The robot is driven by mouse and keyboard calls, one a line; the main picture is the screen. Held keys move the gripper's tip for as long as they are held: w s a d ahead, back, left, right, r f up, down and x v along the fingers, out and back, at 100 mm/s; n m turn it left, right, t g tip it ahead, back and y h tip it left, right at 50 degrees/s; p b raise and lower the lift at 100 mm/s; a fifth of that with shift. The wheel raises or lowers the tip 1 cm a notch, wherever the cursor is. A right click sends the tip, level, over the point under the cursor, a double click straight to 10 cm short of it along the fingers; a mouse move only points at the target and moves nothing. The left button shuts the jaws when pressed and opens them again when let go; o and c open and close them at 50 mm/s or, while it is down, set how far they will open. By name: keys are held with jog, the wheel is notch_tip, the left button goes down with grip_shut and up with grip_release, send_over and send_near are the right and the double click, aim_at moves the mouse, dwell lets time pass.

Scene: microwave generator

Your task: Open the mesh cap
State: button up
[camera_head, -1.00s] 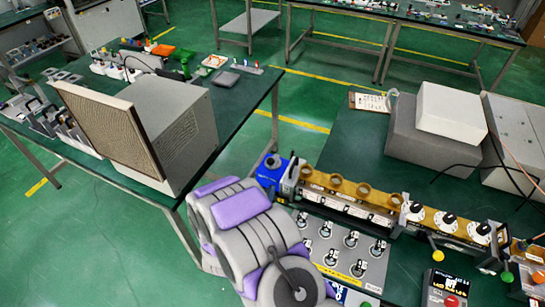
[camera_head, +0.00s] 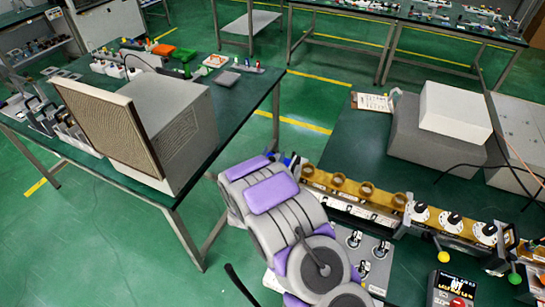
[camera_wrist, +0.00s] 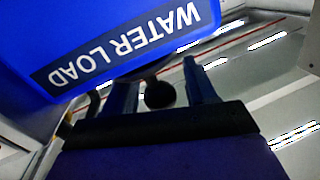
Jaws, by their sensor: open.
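I cannot make out a part that is plainly the mesh cap. A tan mesh panel (camera_head: 112,130) fronts a large grey box on the left bench. In the wrist view my gripper (camera_wrist: 160,75) is open, its two fingers apart. A dark round knob-like part (camera_wrist: 160,95) shows between the fingers; I cannot tell whether they touch it. The blue water load box (camera_wrist: 110,40), its label upside down, fills the upper left, close by the fingers. In the head view my arm hides my gripper and most of the water load.
A brown waveguide row with open rings (camera_head: 367,188) and black-and-white dials (camera_head: 454,220) runs along the right bench. Grey and white boxes (camera_head: 455,108) stand behind it. A panel of switches (camera_head: 378,250) lies in front. Green floor is clear between benches.

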jog(key=shift+w, duration=0.1)
jog(key=shift+c, duration=0.4)
grip_shut()
